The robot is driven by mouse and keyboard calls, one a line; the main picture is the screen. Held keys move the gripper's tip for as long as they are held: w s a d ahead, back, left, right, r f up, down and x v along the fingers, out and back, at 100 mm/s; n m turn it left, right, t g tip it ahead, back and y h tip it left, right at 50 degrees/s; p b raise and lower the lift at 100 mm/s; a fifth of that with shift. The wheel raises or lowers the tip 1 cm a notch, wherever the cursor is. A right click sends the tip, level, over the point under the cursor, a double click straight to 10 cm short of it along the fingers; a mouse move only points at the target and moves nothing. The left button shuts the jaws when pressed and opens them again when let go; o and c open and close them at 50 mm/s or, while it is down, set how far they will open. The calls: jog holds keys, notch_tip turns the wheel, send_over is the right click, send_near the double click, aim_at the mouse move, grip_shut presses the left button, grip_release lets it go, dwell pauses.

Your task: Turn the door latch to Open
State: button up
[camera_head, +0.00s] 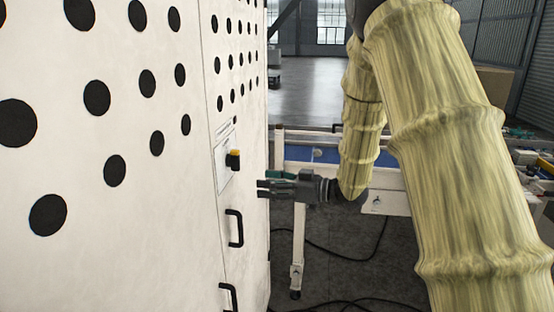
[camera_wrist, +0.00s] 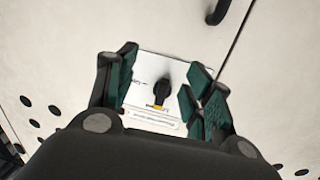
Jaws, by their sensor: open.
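The door latch (camera_head: 234,160) is a small black knob with a yellow mark, set on a white label plate (camera_head: 223,172) on the white cabinet's side. In the wrist view the black latch knob (camera_wrist: 162,92) shows between my fingers, with its yellow mark toward the lower edge of the plate. The lettering on the plate is too small to read. My gripper (camera_head: 262,188) is open and empty, with green-padded fingers pointing at the cabinet. It is a little right of and below the latch in the head view, apart from it. In the wrist view my gripper (camera_wrist: 165,85) straddles the knob.
The white cabinet (camera_head: 130,230) with black round holes fills the left. Black door handles (camera_head: 235,228) stick out below the latch. A white-framed conveyor (camera_head: 300,155) stands behind my arm. Cables (camera_head: 350,255) lie on the dark floor.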

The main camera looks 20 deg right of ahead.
jog(key=n+g+y, duration=0.1)
jog(key=n+y, duration=0.1)
send_near(239, 157)
jog(key=shift+g, duration=0.3)
jog(key=p+x, duration=0.4)
jog(key=x, duration=0.4)
jog(key=shift+w+a+r, duration=0.1)
jog(key=shift+w+r, duration=0.1)
jog(key=shift+w, duration=0.15)
jog(key=shift+p+x, duration=0.35)
jog(key=shift+x, duration=0.55)
jog(key=shift+f, duration=0.15)
jog(key=shift+c, duration=0.4)
jog(key=c, duration=0.9)
jog(key=shift+w+m+p, duration=0.15)
jog(key=shift+m+p, duration=2.05)
jog(key=shift+p, duration=1.25)
